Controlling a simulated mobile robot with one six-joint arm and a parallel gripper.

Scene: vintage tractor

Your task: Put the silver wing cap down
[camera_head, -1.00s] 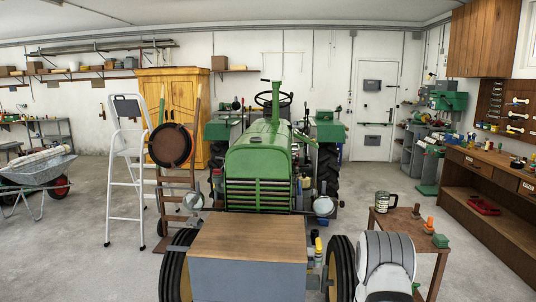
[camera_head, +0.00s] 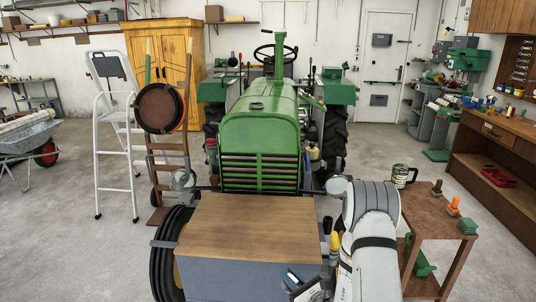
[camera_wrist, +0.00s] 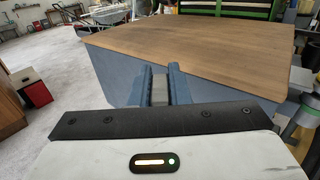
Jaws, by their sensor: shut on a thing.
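My gripper (camera_wrist: 160,86) is shut, its two blue-grey fingers pointing at the side of a blue-grey box with a wooden top (camera_wrist: 200,38). A small grey piece (camera_wrist: 158,92), which looks like the silver wing cap, shows between the fingers. Its shape is mostly hidden, so I cannot make out its wings. In the head view my gripper (camera_head: 294,281) is at the bottom edge, by the front right corner of the box's wooden top (camera_head: 250,228). Part of it is cut off by the frame.
The green tractor (camera_head: 262,140) stands behind the box. A small brown side table (camera_head: 428,222) with a mug (camera_head: 400,176) and several small items is on the right. A white ladder (camera_head: 112,130) and a hand truck (camera_head: 168,165) stand left. The wooden top is bare.

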